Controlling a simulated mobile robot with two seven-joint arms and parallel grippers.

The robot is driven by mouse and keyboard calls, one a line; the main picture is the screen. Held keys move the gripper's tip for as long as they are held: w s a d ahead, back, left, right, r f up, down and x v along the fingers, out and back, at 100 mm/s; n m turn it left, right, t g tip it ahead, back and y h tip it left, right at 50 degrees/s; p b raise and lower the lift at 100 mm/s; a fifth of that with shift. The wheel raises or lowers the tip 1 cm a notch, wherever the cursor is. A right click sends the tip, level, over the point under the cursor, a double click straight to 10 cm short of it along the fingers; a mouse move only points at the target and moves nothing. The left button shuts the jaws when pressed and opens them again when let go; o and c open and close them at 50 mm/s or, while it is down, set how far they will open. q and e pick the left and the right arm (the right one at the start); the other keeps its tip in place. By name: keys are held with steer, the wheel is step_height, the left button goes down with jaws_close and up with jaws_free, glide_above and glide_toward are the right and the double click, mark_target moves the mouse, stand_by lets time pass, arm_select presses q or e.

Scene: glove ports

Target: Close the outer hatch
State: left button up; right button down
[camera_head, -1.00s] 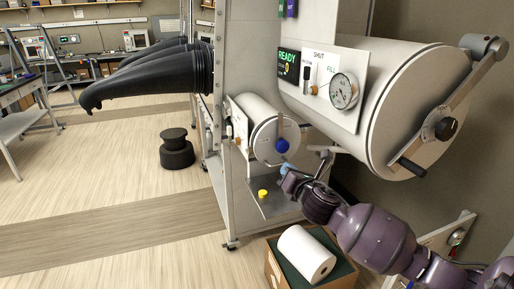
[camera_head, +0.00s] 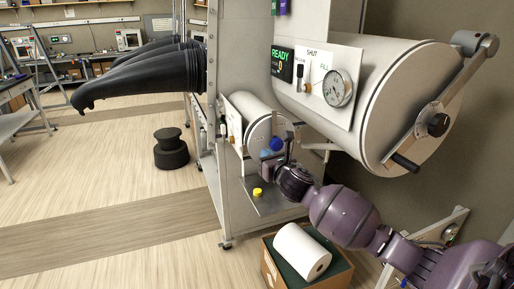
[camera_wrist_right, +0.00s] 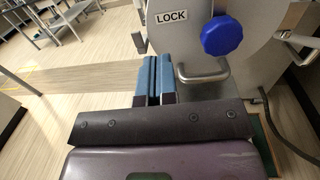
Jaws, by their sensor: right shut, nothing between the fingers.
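The small chamber's round grey hatch (camera_head: 262,132) faces right in the head view, with a blue knob (camera_head: 276,144) on it. I cannot tell whether a gap remains between hatch and chamber. In the right wrist view the grey hatch face (camera_wrist_right: 262,62) fills the upper right, with its blue knob (camera_wrist_right: 222,36), a bent metal handle (camera_wrist_right: 204,76) and a LOCK label (camera_wrist_right: 171,17). My right gripper (camera_head: 268,154) is in front of the hatch, partly hidden by its wrist. Its blue fingers (camera_wrist_right: 157,66) are shut and empty, just left of the handle. My left gripper is out of view.
A large white cylinder (camera_head: 375,75) with a crank handle (camera_head: 440,115) overhangs above my right arm. A box (camera_head: 340,278) holding a white roll (camera_head: 300,250) stands below. A yellow knob (camera_head: 257,192) sits on the metal shelf. Open floor lies left.

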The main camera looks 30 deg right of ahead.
mark_target(254, 142)
steer(key=w, duration=0.4)
steer(key=w+d, duration=0.1)
steer(key=w, duration=0.1)
steer(key=shift+w, duration=0.35)
steer(key=shift+w, duration=0.1)
steer(key=shift+w+m+h+b, duration=0.45)
steer(key=shift+w+m+h, duration=0.05)
steer(key=shift+w+h, duration=0.35)
steer(key=shift+d+r, duration=0.1)
steer(key=shift+r, duration=0.05)
steer(key=shift+s, duration=0.1)
